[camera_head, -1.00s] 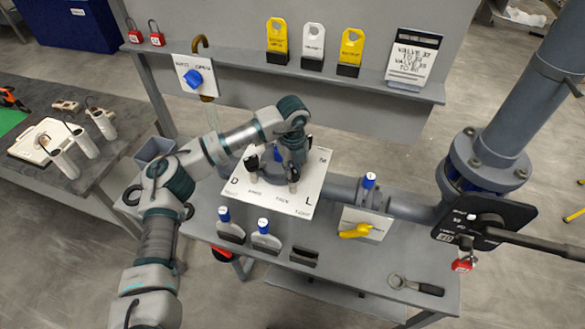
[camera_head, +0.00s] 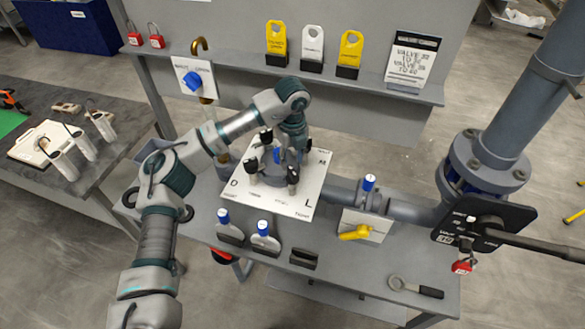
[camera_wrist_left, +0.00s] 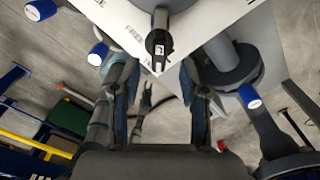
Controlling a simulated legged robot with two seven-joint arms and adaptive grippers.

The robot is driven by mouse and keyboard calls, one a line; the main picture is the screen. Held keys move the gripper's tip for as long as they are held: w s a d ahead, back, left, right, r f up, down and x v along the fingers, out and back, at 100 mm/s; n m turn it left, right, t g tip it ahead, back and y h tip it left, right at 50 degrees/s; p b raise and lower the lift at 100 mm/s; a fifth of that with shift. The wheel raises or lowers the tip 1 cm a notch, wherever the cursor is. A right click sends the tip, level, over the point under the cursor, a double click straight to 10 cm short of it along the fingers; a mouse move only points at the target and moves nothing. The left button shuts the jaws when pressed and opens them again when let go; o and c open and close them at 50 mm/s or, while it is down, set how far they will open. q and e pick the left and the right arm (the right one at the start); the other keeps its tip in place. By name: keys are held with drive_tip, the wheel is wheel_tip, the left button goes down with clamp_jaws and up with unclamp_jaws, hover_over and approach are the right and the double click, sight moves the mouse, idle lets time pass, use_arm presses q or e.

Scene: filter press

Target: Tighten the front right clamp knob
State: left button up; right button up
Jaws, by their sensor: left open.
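The filter press (camera_head: 275,172) stands on a white plate (camera_head: 262,200) marked D and L, with black clamp knobs around it. The front right clamp knob (camera_head: 293,177) is black and upright. In the left wrist view a black knob (camera_wrist_left: 158,43) with a small white label lies just past my fingertips, in line with the gap. My left gripper (camera_head: 293,150) is over the right side of the press, pointing down. My right gripper is not in view.
Blue-topped handles (camera_head: 263,228) stand along the bench front. A yellow-handled valve (camera_head: 356,233) is right of the plate, and a wrench (camera_head: 415,287) lies at the front right. A shelf (camera_head: 230,68) with tags runs behind. A large pipe (camera_head: 500,120) rises at right.

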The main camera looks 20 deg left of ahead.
sight(292, 170)
use_arm(q)
wheel_tip(292, 170, up, 6)
drive_tip(key=shift+r, duration=0.15)
idle(0.6)
